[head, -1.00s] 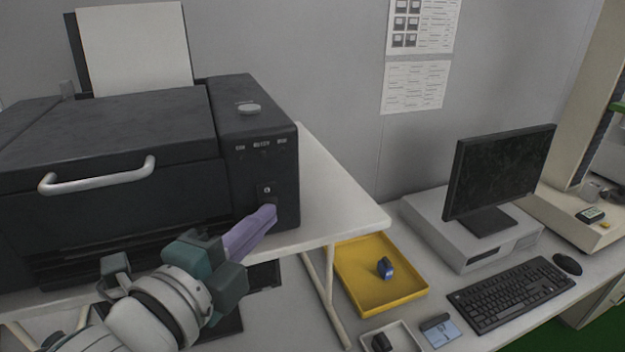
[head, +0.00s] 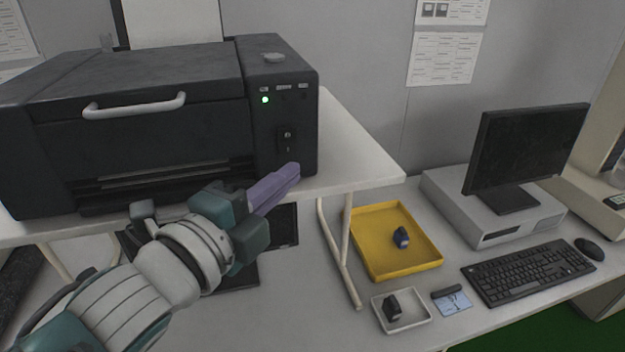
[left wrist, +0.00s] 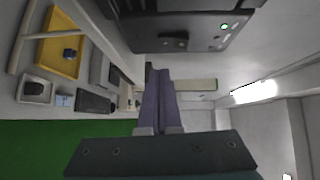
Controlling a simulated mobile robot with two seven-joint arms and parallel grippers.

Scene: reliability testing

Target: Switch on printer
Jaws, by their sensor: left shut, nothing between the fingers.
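The black printer (head: 140,130) stands on a white raised shelf at the left of the head view, with a silver handle and a sheet of paper at its back. A small green light (head: 265,99) glows on its front right panel. The power switch (head: 287,137) sits below that light. My left gripper (head: 294,170) has its purple fingers shut and empty, just below and in front of the switch, apparently apart from it. In the left wrist view the fingers (left wrist: 159,80) are together, with the printer's panel (left wrist: 190,35) above them. My right gripper is not in view.
The white shelf (head: 362,165) has legs on the desk. A yellow tray (head: 385,262) with a blue object, a small white tray (head: 420,318), a keyboard (head: 528,268), a mouse (head: 589,248) and a monitor (head: 525,145) are to the right.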

